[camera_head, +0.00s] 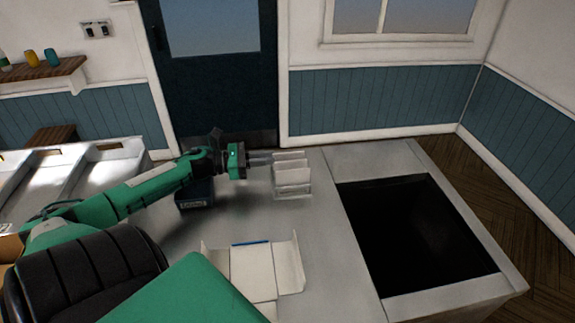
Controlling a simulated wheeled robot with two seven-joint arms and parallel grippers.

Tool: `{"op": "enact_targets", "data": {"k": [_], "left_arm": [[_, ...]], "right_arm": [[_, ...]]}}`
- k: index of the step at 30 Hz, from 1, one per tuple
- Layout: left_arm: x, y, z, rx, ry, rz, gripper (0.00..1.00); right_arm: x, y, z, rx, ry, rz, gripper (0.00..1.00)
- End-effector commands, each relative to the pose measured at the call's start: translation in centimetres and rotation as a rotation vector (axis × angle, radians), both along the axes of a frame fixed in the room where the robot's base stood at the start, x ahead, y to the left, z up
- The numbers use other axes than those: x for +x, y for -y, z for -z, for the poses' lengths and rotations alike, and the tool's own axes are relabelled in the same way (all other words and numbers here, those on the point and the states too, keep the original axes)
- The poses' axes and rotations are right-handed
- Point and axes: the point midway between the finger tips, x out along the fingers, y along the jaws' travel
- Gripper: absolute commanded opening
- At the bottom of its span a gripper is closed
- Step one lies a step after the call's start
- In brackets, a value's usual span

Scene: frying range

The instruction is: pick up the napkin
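White napkins (291,168) stand upright in a small pale holder (293,190) on the grey counter, near its far edge. My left gripper (272,158) reaches in from the left, with its fingers level and pointing right at the upper left side of the napkins. The fingertips are at or very near the napkins; I cannot tell whether they touch. The finger gap is too small in the picture to tell if it is open or shut. My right gripper is out of view.
An open white box (262,270) lies on the counter in front of the holder. A dark box (195,194) stands under my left wrist. A deep dark opening (415,240) is cut into the counter at right. Metal bins (70,170) are at left.

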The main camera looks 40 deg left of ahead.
Motion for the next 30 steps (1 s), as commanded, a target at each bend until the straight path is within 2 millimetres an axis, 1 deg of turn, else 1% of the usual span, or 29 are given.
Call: {"op": "enact_targets", "data": {"k": [7,12,18,23,24,26,27,30], "left_arm": [[2.2,1.7,0.1,0.002,0.003,0.002,0.17],[3.5,2.8,0.0,0.001,0.002,0.0,0.17],[4.0,3.2,0.0,0.0,0.0,0.0,0.17],[4.0,3.2,0.0,0.0,0.0,0.0,0.17],[4.0,3.2,0.0,0.0,0.0,0.0,0.13],[4.0,3.2,0.0,0.0,0.0,0.0,0.02],[4.0,3.2,0.0,0.0,0.0,0.0,0.0],[4.0,3.2,0.0,0.0,0.0,0.0,0.0]], "right_arm": [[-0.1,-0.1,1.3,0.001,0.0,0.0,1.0],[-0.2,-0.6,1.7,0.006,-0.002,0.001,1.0],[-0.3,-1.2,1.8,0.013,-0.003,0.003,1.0],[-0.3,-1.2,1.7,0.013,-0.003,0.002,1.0],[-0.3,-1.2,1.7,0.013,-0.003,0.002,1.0],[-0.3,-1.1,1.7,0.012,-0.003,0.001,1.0],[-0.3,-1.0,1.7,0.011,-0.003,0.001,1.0],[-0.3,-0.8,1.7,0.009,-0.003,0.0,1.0]]}}
